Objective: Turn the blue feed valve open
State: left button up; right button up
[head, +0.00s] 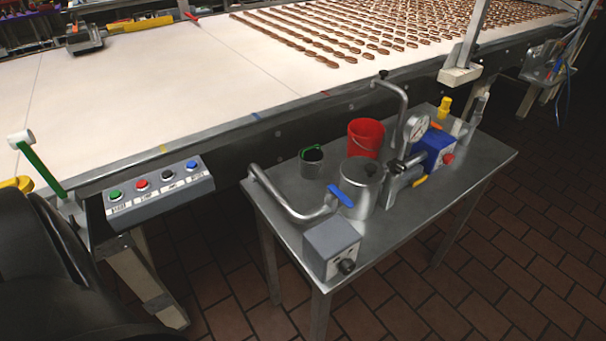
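A blue lever handle (341,197) sits at the joint between a bent metal pipe (285,200) and a lidded metal pot (362,184) on a small metal table (470,153). It is the blue valve handle I see. It slants down to the right, along the pot's side. I cannot tell from this view whether the valve is open or closed. Neither of my grippers shows in the head view, and nothing is touching the handle.
A red bucket (365,138), a dark cup (311,162), a dial gauge (416,127), a blue box (436,146) and a grey box (332,249) crowd the table. A button panel (160,190) hangs from the conveyor (150,95). Tiled floor lies clear at right.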

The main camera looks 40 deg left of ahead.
aim_at(333, 191)
jog(key=i+j+u, duration=0.1)
jog(key=u, duration=0.75)
